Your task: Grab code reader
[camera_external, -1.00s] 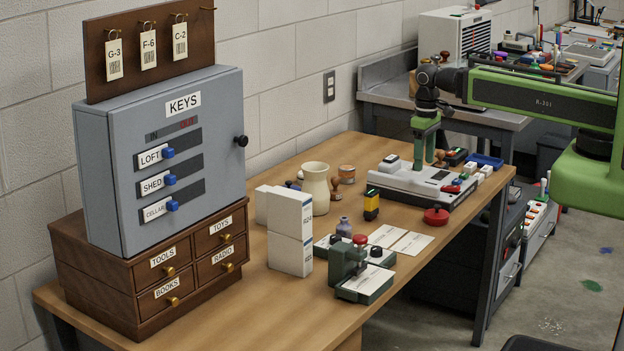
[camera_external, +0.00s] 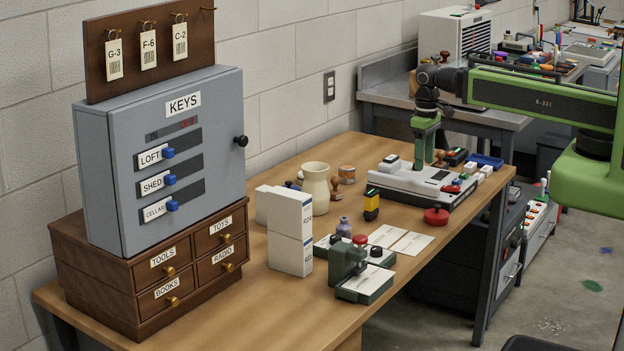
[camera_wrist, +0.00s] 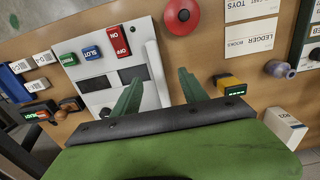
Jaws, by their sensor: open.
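A small yellow-and-black upright device (camera_external: 371,205), which looks like the code reader, stands on the wooden desk, right of the cream jug. In the wrist view it (camera_wrist: 232,86) shows a small green display and lies just right of my right finger, apart from it. My gripper (camera_external: 426,150) is above the white machine, farther back and to the right of the device. In the wrist view my gripper's two green fingers (camera_wrist: 160,86) are spread with nothing between them. The external view hides part of the fingers' far side.
The white machine (camera_external: 416,184) with coloured buttons lies below my gripper. A red knob (camera_external: 436,216) is at the desk's front edge. The cream jug (camera_external: 316,186), white boxes (camera_external: 291,233) and a green stamping press (camera_external: 347,262) stand nearby. Bare desk lies around the device.

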